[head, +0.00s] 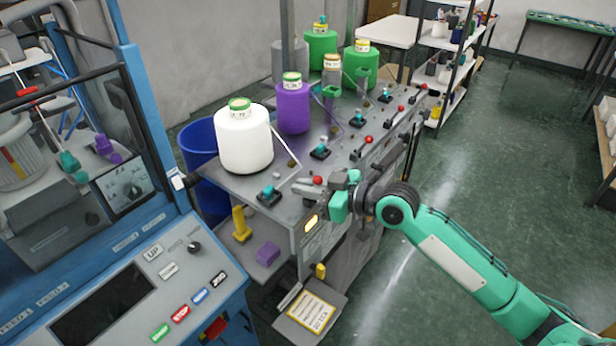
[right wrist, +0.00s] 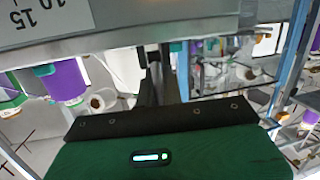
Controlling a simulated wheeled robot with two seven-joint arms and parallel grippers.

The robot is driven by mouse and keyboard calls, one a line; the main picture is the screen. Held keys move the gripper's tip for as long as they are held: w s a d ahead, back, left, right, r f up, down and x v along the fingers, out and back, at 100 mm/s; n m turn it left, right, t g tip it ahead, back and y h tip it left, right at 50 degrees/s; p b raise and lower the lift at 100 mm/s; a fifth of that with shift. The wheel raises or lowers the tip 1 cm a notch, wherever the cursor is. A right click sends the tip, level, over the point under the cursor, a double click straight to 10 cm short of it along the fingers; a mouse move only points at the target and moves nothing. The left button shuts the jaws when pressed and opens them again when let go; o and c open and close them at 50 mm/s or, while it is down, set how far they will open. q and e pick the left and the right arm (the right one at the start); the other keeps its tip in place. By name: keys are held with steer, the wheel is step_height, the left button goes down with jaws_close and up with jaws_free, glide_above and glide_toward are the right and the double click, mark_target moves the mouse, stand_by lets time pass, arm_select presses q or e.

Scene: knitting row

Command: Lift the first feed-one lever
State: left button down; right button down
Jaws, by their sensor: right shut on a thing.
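A grey knitting table (head: 240,187) carries a row of levers with red knobs along its front side. The nearest red knob (head: 318,181) is just left of my right gripper (head: 340,202), which is at the table's front edge. My right gripper is shut on the first feed-one lever, whose gripped part is mostly hidden by the fingers. In the right wrist view the dark fingers (right wrist: 160,78) are close together below a grey panel marked 10 and 15 (right wrist: 50,18). My left gripper is not in view.
White (head: 243,140) and purple (head: 293,107) yarn cones stand on the table, with green ones behind. Other red-knobbed levers (head: 368,140) continue toward the back. A blue control console (head: 150,290) stands at left.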

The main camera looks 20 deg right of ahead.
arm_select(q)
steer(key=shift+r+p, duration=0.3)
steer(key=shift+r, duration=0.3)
arm_select(e)
steer(key=shift+w, duration=0.1)
steer(key=c, duration=1.5)
jaws_free()
steer(key=shift+c, duration=0.2)
